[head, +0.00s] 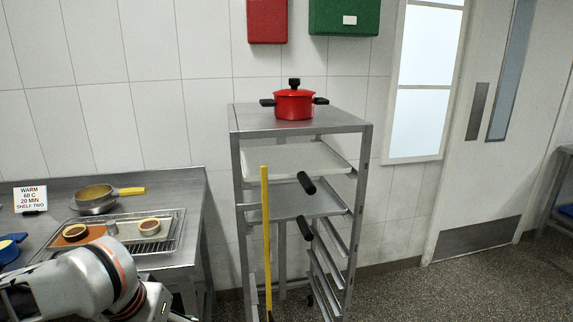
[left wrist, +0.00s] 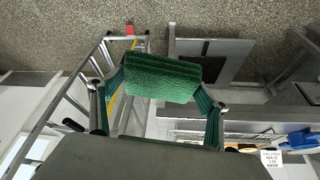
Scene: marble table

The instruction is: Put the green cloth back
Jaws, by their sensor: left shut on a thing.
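The green cloth (left wrist: 162,78) is a ribbed, dark green piece in the middle of the left wrist view. My left gripper (left wrist: 160,92) is shut on it, with its fingers at the cloth's left and right sides. In the head view my left arm reaches in from the bottom left; its gripper end is cut off by the bottom edge and the cloth is not visible there. My right gripper is in neither view.
A steel rack (head: 300,130) with trays and a red pot (head: 294,103) on top stands centre, a yellow pole (head: 265,230) before it. A steel counter (head: 150,183) at left holds a pan (head: 94,196), a wire-racked tray (head: 180,228) and a sign (head: 30,197). Open floor (head: 430,285) lies right.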

